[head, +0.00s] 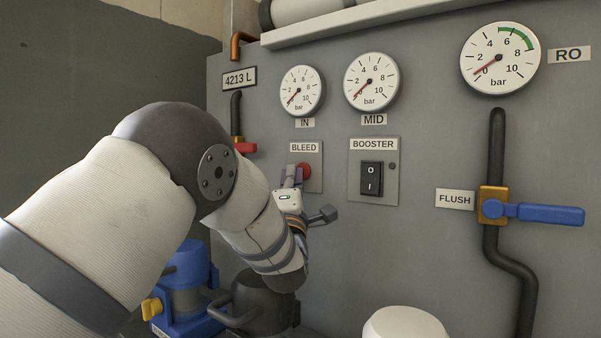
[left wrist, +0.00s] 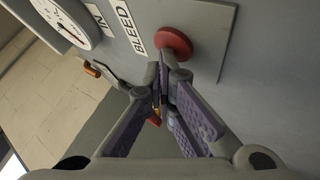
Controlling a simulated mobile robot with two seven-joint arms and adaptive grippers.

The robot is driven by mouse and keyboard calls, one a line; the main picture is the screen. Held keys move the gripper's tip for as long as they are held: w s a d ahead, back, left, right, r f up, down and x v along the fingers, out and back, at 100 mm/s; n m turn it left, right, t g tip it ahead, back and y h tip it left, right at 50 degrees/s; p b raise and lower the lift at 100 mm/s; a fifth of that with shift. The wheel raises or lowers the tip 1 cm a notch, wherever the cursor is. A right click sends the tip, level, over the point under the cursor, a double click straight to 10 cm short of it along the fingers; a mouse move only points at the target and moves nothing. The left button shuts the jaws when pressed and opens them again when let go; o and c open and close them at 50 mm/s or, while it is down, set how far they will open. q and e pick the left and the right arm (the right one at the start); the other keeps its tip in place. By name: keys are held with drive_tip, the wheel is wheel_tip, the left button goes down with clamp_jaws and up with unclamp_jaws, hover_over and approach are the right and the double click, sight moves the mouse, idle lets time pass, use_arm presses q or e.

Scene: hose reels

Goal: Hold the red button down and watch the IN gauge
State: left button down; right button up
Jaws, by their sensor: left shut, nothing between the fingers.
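The red button (head: 304,170) sits on the BLEED plate (head: 313,158), below the IN gauge (head: 302,90). The IN gauge needle points to the lower left, at about zero. My left gripper (head: 291,178) is shut and empty, its fingertips right by the button, partly covering it in the head view. In the left wrist view, the fingertips of my left gripper (left wrist: 162,66) lie just beside the rim of the red button (left wrist: 174,43). I cannot tell whether they touch it or whether it is pressed in. My right gripper is not in view.
The BOOSTER switch (head: 372,178) is right of the BLEED plate. The MID gauge (head: 371,81) and RO gauge (head: 500,58) also read about zero. A blue FLUSH lever (head: 545,214) sticks out at the right. A red-handled valve (head: 245,147) is at the left.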

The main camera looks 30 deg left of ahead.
use_arm(q)
drive_tip(key=shift+s+p, duration=0.55)
drive_tip(key=shift+s, duration=0.4)
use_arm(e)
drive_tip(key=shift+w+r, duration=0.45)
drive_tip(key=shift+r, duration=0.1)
use_arm(q)
drive_tip(key=s, duration=0.1)
drive_tip(key=s+p, duration=0.1)
drive_tip(key=s, duration=0.1)
drive_tip(key=s+p, duration=0.1)
drive_tip(key=s, duration=0.1)
drive_tip(key=shift+a, duration=0.25)
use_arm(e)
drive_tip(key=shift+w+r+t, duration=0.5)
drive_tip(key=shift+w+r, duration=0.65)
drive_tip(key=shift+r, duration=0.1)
